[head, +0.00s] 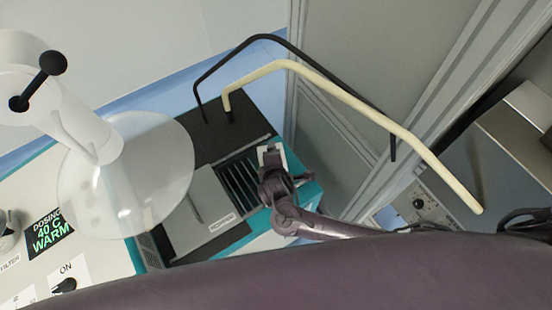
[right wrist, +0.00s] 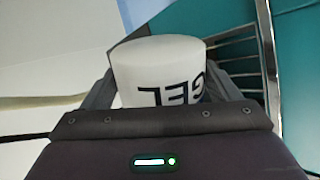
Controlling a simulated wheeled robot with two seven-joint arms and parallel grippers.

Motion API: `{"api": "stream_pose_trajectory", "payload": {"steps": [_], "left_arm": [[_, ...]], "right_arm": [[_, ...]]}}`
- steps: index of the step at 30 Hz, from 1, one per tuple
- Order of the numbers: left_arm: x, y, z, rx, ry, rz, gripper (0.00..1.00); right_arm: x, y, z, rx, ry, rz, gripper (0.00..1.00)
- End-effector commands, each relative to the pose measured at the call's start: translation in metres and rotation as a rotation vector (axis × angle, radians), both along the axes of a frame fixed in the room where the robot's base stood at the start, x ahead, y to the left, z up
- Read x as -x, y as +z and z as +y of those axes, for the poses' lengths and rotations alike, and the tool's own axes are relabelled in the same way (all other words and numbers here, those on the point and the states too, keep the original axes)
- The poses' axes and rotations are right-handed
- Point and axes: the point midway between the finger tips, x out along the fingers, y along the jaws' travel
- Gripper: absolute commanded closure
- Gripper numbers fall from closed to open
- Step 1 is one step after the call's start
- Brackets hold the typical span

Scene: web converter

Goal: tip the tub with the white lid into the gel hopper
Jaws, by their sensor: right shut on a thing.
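A white tub (right wrist: 160,65) with black "GEL" lettering, upside down in the right wrist view, sits between the fingers of my right gripper (right wrist: 165,95). The gripper is shut on it. In the head view my right gripper (head: 271,158) is over the right end of the machine, beside the dark slatted rack; only a little white shows between its fingers. I cannot tell which end of the tub bears the lid. A wide clear funnel-like bowl (head: 150,185) stands at left, away from the gripper; no label shows that it is the gel hopper. My left gripper is out of view.
A grey box (head: 205,212) lies left of the slatted rack (head: 238,180). A black bent rail (head: 270,38) and a cream one (head: 330,88) arch behind the gripper. A panel (head: 52,232) reads "DOSING 40 C WARM". A grey post stands to the right.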

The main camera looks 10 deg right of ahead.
Motion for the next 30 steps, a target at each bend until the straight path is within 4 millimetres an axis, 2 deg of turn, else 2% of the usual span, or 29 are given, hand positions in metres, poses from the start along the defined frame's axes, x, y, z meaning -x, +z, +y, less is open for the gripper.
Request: {"api": "stream_pose_trajectory", "payload": {"steps": [30], "left_arm": [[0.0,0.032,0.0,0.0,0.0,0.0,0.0]], "right_arm": [[-0.001,0.008,0.013,0.19,0.0,-0.001,0.52]]}}
